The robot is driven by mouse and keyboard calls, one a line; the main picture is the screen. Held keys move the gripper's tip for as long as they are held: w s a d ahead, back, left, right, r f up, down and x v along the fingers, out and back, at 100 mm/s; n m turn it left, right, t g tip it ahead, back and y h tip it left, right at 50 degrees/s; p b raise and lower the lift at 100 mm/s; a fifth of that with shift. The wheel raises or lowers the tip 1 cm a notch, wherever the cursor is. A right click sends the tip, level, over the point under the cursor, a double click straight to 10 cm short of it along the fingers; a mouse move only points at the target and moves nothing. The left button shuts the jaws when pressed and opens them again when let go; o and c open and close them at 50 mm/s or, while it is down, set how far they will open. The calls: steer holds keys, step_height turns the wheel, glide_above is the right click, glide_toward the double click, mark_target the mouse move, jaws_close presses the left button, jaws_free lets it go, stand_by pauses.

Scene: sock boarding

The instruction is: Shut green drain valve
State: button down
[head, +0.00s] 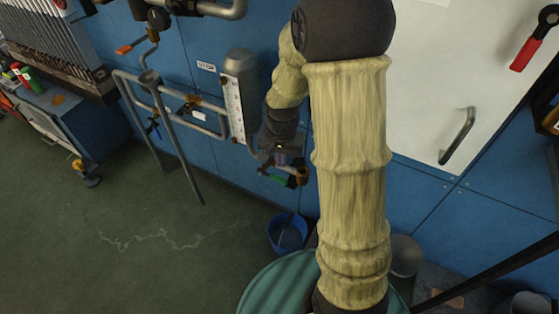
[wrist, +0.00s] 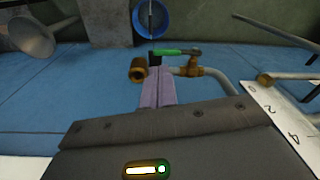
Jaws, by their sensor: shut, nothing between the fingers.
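The green drain valve handle (head: 278,179) shows in the head view below the sight gauge, just under my gripper (head: 283,158). In the wrist view the green handle (wrist: 178,52) lies roughly crosswise just beyond the tips of my gripper (wrist: 156,72). The handle's brass valve body (wrist: 190,68) sits to the right of the fingers on a grey pipe. A brass outlet end (wrist: 138,70) shows to the left of the fingers. My purple fingers are shut together with nothing between them. I cannot tell whether the fingertips touch the handle.
The sight gauge (head: 236,95) stands left of my wrist against the blue wall panels. A blue bucket (head: 287,232) stands on the floor below the valve. Grey pipes with an orange handle (head: 131,46) are at the left. Green floor is clear at lower left.

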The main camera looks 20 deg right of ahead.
mark_target(279, 178)
steer(key=w+r+m+p, duration=0.1)
steer(key=p, duration=0.1)
steer(key=w+m+p, duration=0.1)
steer(key=p, duration=0.1)
steer(key=w+r+p, duration=0.1)
steer(key=w+p, duration=0.1)
steer(key=shift+d+r+m+g, duration=0.35)
steer(key=shift+d+m+g, duration=0.05)
steer(key=shift+f, duration=0.1)
step_height(279, 178, down, 14)
steer(key=b, duration=0.4)
